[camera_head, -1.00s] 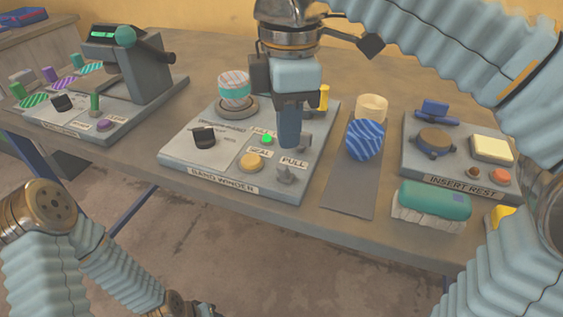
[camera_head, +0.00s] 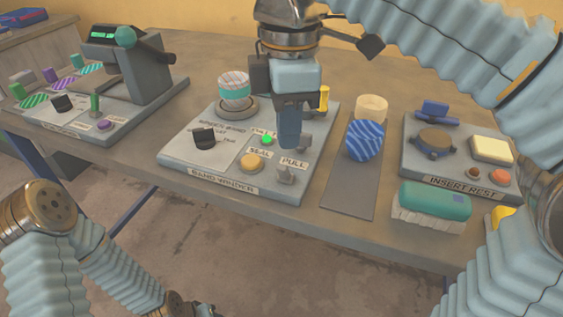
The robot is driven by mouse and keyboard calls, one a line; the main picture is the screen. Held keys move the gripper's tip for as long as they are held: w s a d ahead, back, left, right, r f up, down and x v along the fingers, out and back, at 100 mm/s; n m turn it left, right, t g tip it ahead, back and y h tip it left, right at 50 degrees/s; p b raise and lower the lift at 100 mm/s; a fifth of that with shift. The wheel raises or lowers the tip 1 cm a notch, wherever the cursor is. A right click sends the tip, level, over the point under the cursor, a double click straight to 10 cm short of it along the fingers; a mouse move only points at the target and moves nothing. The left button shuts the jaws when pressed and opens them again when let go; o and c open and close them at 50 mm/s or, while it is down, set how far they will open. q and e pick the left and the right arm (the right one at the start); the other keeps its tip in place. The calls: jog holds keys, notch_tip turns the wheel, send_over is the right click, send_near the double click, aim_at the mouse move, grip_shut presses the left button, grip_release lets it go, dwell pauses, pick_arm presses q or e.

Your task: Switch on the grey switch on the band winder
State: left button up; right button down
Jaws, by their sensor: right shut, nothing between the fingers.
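The band winder (camera_head: 180,155) is a grey sloped panel in the middle of the table. It has a black knob (camera_head: 204,138), a lit green light (camera_head: 267,139), a yellow button (camera_head: 251,162) and a small grey lever (camera_head: 285,174) by the PULL label. A round part with a teal band (camera_head: 234,91) stands at its back. My right gripper (camera_head: 289,146) is shut and empty, pointing down over the panel's right side. It partly hides a grey piece behind it, and I cannot tell whether it touches that. My left arm shows at lower left; its gripper is out of view.
A grey strip (camera_head: 348,192) with a blue striped piece (camera_head: 365,141) lies right of the winder. Another machine (camera_head: 140,75) stands at left.

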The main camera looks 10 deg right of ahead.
jog(key=shift+f+b, duration=1.15)
jog(key=shift+f, duration=0.5)
dwell(1.1)
jog(key=shift+r, duration=0.1)
notch_tip(320, 180, up, 7)
jog(key=p, duration=0.6)
dwell(0.6)
